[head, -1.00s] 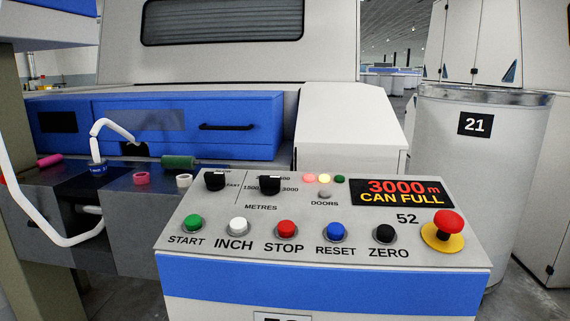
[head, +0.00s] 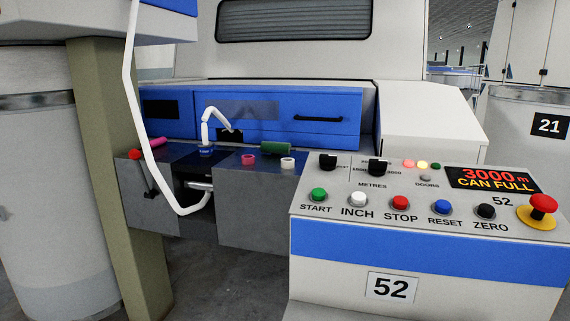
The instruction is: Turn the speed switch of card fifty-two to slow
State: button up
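The control panel (head: 330,197) of card 52 stands at the right, its top sloping toward me. A number plate reading 52 (head: 391,288) is on its front. The speed switch (head: 328,161) is a black knob at the panel's upper left, with "FAST" partly legible at its right; its pointer setting is too small to tell. A second black knob (head: 377,167), above the word METRES, sits to its right. The display (head: 492,180) reads 3000 m, CAN FULL. My gripper is not in view.
Below the knobs are the START (head: 318,194), INCH, STOP, RESET and ZERO buttons. A red emergency stop (head: 542,206) is at the right. A white sliver rope (head: 130,75) hangs at the left beside a post (head: 115,150). Can 21 (head: 530,125) stands behind the panel.

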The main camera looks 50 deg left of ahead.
aim_at(328, 162)
jog(key=k, duration=0.25)
jog(key=u, duration=0.95)
